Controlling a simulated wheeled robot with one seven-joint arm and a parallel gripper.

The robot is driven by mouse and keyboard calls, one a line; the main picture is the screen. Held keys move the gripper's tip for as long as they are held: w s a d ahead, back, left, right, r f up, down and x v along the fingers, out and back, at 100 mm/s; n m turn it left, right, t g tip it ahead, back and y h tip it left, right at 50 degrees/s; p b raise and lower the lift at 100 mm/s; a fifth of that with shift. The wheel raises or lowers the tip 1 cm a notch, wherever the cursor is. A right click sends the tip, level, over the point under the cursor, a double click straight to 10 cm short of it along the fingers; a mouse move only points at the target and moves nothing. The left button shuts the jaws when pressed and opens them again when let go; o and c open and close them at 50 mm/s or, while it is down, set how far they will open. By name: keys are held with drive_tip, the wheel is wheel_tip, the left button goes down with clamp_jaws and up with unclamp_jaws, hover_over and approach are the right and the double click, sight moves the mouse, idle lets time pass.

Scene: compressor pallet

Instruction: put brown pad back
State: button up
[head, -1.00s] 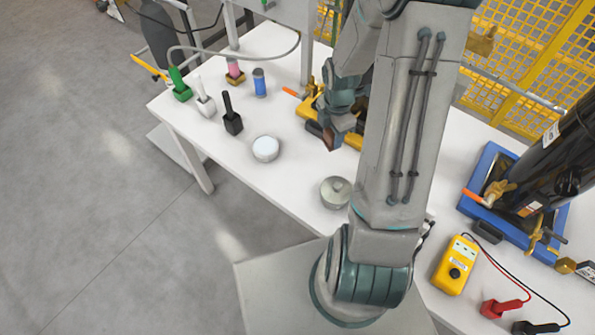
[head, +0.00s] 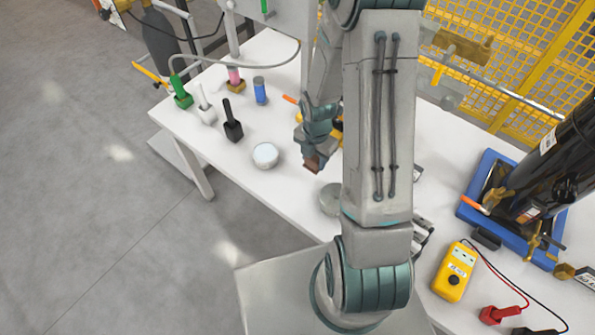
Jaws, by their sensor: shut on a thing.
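My gripper (head: 312,158) is over the white table, in the middle of the head view, pointing down. It is shut on the brown pad (head: 314,165), a small brown block that shows at the fingertips. The pad looks held above the table top, between a round white-topped container (head: 265,155) on the left and a round grey metal tin (head: 331,200) nearer to me. My arm partly hides the tin and the table behind it.
Green (head: 182,97), white (head: 207,113) and black (head: 232,127) handled tools and a blue can (head: 260,90) stand at the table's left. A yellow meter (head: 455,272) and a blue tray (head: 470,205) with a black cylinder (head: 560,150) are at right.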

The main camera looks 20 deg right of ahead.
drive_tip(key=a+f, duration=0.1)
drive_tip(key=a, duration=0.2)
drive_tip(key=a+f, duration=0.1)
drive_tip(key=shift+w+a+f+p, duration=0.2)
drive_tip(key=shift+w+f+p, duration=0.1)
drive_tip(key=shift+w+f, duration=0.05)
drive_tip(key=shift+f+p, duration=0.4)
drive_tip(key=shift+f, duration=1.6)
drive_tip(key=shift+f, duration=0.15)
drive_tip(key=o, duration=0.9)
drive_tip(key=shift+o, duration=0.2)
